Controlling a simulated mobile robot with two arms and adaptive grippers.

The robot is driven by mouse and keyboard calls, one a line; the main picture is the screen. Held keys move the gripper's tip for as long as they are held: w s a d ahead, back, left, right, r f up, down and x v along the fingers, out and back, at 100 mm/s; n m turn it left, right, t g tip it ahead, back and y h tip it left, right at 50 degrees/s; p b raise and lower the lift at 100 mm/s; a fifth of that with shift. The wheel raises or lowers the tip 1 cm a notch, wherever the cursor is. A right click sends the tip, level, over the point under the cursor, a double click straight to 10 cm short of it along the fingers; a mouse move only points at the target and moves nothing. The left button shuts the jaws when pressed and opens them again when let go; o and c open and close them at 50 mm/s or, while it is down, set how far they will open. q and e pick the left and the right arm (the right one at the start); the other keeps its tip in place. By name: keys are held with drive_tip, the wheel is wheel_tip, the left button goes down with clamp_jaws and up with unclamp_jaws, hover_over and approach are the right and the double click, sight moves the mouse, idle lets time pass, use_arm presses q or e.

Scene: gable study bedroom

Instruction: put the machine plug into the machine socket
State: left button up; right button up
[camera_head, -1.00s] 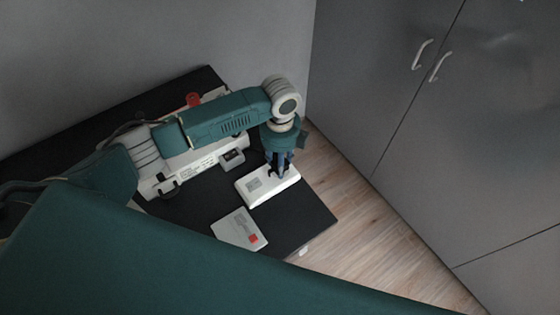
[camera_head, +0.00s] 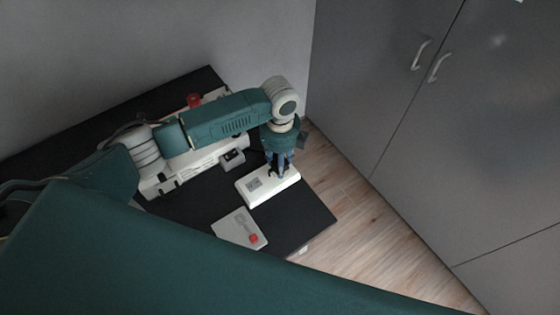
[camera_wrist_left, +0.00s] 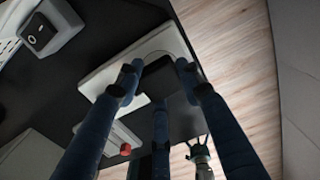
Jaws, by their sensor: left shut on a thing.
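My left gripper (camera_head: 279,172) points down over a white block (camera_head: 255,188) on the black table. In the left wrist view its blue fingers with dark tips (camera_wrist_left: 157,76) are shut on a dark piece, which I take to be the machine plug (camera_wrist_left: 160,84). It is at or just above the white block (camera_wrist_left: 105,80); I cannot tell whether they touch. A small grey box with a dark face, apparently the machine socket (camera_head: 232,158), stands beside the white machine; it also shows at the wrist view's upper left (camera_wrist_left: 50,28).
The white machine (camera_head: 190,170) lies partly behind my arm, with a red knob (camera_head: 193,99) behind it. A flat light box with a red button (camera_head: 238,227) lies in front of the white block. The table's right corner (camera_head: 310,215) is bare. Grey cabinets (camera_head: 430,130) stand right.

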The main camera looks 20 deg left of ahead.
use_arm(q)
drive_tip(key=shift+f, duration=0.65)
idle(0.6)
drive_tip(key=o, duration=1.2)
drive_tip(key=shift+c, duration=0.2)
drive_tip(key=shift+r, duration=0.1)
wheel_tip(320, 180, up, 12)
